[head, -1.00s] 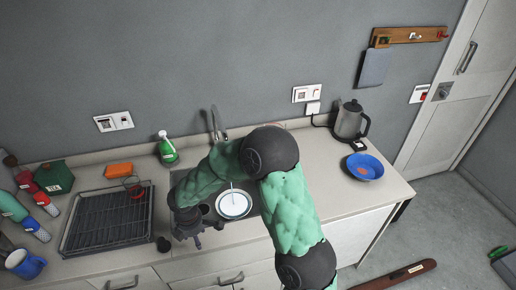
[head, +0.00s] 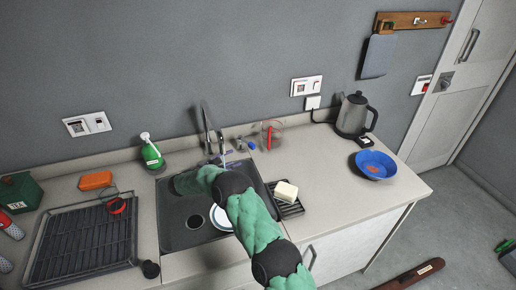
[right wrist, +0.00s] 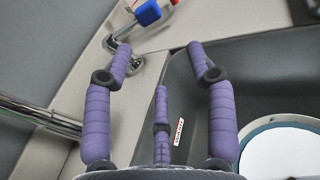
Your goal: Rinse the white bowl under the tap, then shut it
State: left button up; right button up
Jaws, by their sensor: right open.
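The white bowl (head: 222,217) with a dark blue rim sits in the dark sink (head: 180,232), partly hidden by my right arm in the head view. It also shows at the lower right of the right wrist view (right wrist: 285,150). The chrome tap (head: 207,128) rises behind the sink. A blue handle (right wrist: 147,12) on a chrome fitting lies just beyond my fingertips in the right wrist view. My right gripper (right wrist: 157,62) has its purple fingers spread, with nothing between them, over the sink's back edge. My left gripper is out of view.
A soap dish (head: 289,210) with pale soap (head: 286,191) stands right of the sink. A green bottle (head: 152,153) and a black rack (head: 82,245) are on the left. A kettle (head: 353,115) and blue bowl (head: 375,164) stand at the right. The right counter is mostly clear.

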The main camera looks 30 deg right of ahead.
aim_at(250, 147)
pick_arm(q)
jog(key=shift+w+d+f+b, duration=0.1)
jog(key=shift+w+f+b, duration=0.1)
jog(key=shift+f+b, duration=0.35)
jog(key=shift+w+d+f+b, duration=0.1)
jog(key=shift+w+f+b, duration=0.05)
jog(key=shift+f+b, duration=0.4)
pick_arm(e)
jog(key=shift+h, duration=0.7)
jog(key=d, duration=0.4)
jog(key=w+d, duration=0.1)
jog(key=d, duration=0.2)
jog(key=w+d+r, duration=0.1)
jog(key=d, duration=0.3)
jog(key=shift+w+d, duration=0.2)
jog(key=shift+d, duration=0.15)
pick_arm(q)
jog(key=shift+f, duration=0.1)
pick_arm(e)
grip_shut()
